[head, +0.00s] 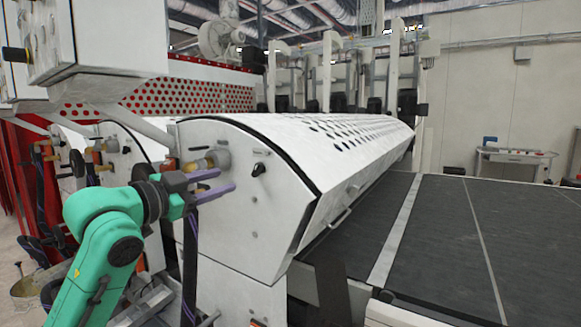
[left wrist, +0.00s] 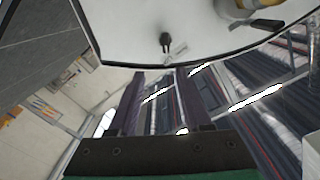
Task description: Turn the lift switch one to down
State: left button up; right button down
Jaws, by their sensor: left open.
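The lift switch (head: 259,169) is a small black knob on the white end panel (head: 232,240) of the roller coater. It also shows in the left wrist view (left wrist: 166,42), at the top middle, beyond the fingertips. My left gripper (head: 227,181) is open and empty, with its two purple fingers pointing toward the switch from the left. A gap shows between the fingertips and the switch. In the left wrist view the two dark fingers (left wrist: 160,73) are spread apart, with nothing between them. My right gripper is in neither view.
A brass and grey fitting (head: 208,160) sticks out of the panel just behind my left gripper. A white cover with holes (head: 330,130) extends to the back right. A dark conveyor belt (head: 440,230) lies at right. A white box (head: 95,40) overhangs at upper left.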

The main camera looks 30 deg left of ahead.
aim_at(255, 169)
pick_arm(q)
jog(key=w+p, duration=0.2)
jog(key=w, duration=0.2)
jog(key=w+a+p, duration=0.1)
jog(key=w, duration=0.2)
jog(key=w+p, duration=0.2)
jog(key=w, duration=0.2)
jog(key=shift+w+a+r+p, duration=0.25)
jog(key=shift+w+p, duration=0.05)
jog(key=shift+w, duration=0.05)
jog(key=shift+w+a+f+p, duration=0.2)
jog(key=shift+w+p, duration=0.1)
jog(key=shift+w, duration=0.1)
jog(key=shift+w+f, duration=0.1)
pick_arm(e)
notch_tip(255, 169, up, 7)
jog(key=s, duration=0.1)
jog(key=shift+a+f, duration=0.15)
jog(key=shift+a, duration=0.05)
pick_arm(q)
jog(key=shift+d, duration=0.1)
jog(key=shift+w, duration=0.1)
grip_shut()
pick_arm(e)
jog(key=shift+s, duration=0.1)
